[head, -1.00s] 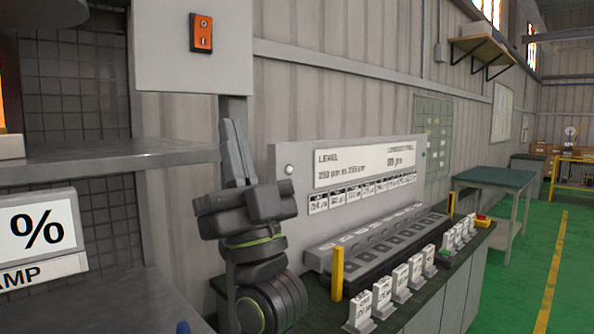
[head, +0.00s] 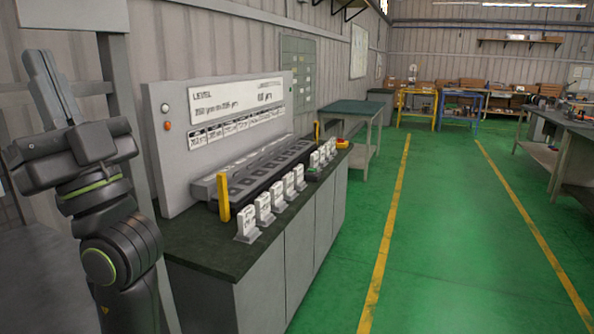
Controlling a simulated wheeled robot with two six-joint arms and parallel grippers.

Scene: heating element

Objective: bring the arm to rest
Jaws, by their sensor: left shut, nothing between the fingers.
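My left gripper (head: 52,88) shows at the left of the head view, raised upright with its fingers pointing up. Its two fingers are together and nothing is between them. It is in front of the grey wall and a grey post, to the left of the panel, and appears to touch nothing. My right gripper is not in view.
A grey panel (head: 172,150) with a label board stands on a dark-topped cabinet (head: 300,245). Several white labelled blocks (head: 264,208) line its front, beside a yellow post (head: 223,198). A green-topped table (head: 352,107) stands farther back. The green floor (head: 440,240) between the yellow lines is clear.

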